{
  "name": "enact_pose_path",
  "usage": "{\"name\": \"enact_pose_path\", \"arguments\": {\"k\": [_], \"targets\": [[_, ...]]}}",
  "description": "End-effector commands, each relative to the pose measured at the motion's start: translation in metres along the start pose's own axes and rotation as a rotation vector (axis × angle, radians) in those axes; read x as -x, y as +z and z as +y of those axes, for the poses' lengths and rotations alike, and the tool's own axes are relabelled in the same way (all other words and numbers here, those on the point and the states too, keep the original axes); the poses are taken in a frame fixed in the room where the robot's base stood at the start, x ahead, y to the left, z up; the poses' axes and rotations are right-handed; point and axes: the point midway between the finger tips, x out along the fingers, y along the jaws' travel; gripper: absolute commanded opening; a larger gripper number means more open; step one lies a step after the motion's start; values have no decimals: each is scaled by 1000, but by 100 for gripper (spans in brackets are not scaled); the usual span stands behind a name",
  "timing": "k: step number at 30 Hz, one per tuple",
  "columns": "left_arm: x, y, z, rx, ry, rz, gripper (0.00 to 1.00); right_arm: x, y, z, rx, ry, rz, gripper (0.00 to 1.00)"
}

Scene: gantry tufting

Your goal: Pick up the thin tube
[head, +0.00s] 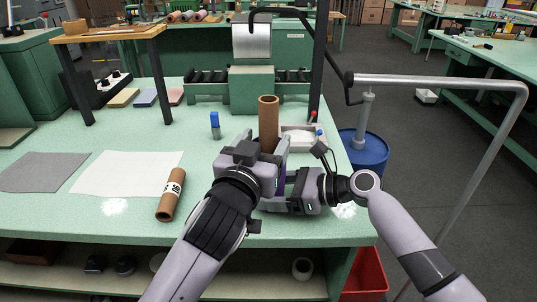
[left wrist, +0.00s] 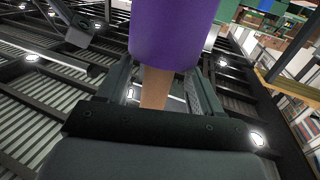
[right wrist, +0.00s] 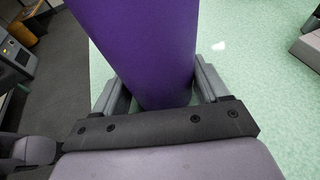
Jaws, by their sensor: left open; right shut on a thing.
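An upright tube with a brown upper end (head: 268,122) and a purple section stands over the table in front of me. The purple section (right wrist: 145,50) fills much of the right wrist view, between the fingers of my right gripper (right wrist: 158,92), which is shut on it. My left gripper (head: 267,150) is open, its fingers on both sides of the tube. In the left wrist view a brown part (left wrist: 155,88) shows between the fingers with gaps, below the purple section (left wrist: 172,35). The tube's lower end is hidden in the head view. Another brown tube (head: 170,196) with a white label lies on the table.
A white sheet (head: 125,173) and a grey sheet (head: 45,171) lie at left. A blue-capped bottle (head: 215,126) and a white tray (head: 301,138) stand near the tube. A green machine (head: 250,92) is behind. A metal rail (head: 440,80) and blue drum (head: 365,155) are at right.

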Motion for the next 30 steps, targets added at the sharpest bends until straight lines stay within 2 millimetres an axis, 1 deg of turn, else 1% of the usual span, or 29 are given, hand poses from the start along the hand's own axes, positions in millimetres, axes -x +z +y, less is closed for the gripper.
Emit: {"name": "enact_pose_path", "arguments": {"k": [1, 3, 6, 10, 16, 17, 18, 20, 21, 22, 23, 30], "targets": [[-8, 0, 0, -1, -1, -1, 66, 0, 0, 0, 0, 0, 0, 57], [-16, 0, 0, -2, 0, 0, 66, 0, 0, 0, 0, 0, 0, 57], [-24, 0, 0, 0, 0, 0, 66, 0, 0, 0, 0, 0, 0, 57], [-28, 0, 0, 0, 0, -1, 66, 0, 0, 0, 0, 0, 0, 57], [-28, 0, 0, 0, 0, -1, 66, 0, 0, 0, 0, 0, 0, 57], [-28, 0, 0, 0, 0, 0, 63, 0, 0, 0, 0, 0, 0, 57], [-28, 0, 0, 0, 0, 0, 50, 0, 0, 0, 0, 0, 0, 57], [-28, 0, 0, 0, 0, -1, 30, 0, 0, 0, 0, 0, 0, 57], [-28, 0, 0, 0, 0, -1, 17, 0, 0, 0, 0, 0, 0, 57], [-28, 0, 0, 0, 0, -1, 7, 0, 0, 0, 0, 0, 0, 57], [-28, 0, 0, 0, 0, -1, 0, 0, 0, 0, 0, 0, 0, 57], [-28, -1, 0, 0, 0, 1, 0, 0, 0, 0, 0, 0, 0, 57]]}}
